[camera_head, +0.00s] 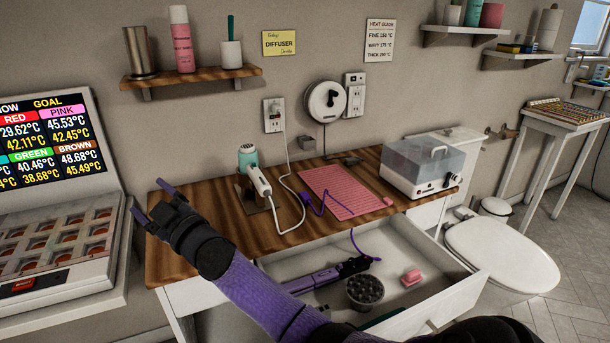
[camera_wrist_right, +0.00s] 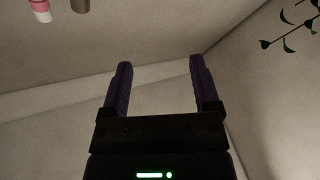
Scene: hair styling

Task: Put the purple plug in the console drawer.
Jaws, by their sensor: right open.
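The purple plug (camera_head: 306,197) lies on the wooden console top at the left edge of a pink mat. Its purple cord crosses the mat and hangs over the front edge into the drawer. The console drawer (camera_head: 455,284) is pulled open. It holds a purple styling tool (camera_head: 318,279), a dark round pot (camera_head: 365,290) and a pink block (camera_head: 412,276). My right gripper (camera_head: 149,200) is open and empty near the console's left end, well left of the plug. Its spread fingers also show in the right wrist view (camera_wrist_right: 160,64). My left gripper is not in view.
A teal and white hair dryer (camera_head: 247,160) stands in a holder, its white cord running to the wall outlet (camera_head: 273,115). A white box with a clear lid (camera_head: 424,170) stands at the right. The pink mat (camera_head: 345,187) lies between. A display case (camera_head: 55,200) is at left.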

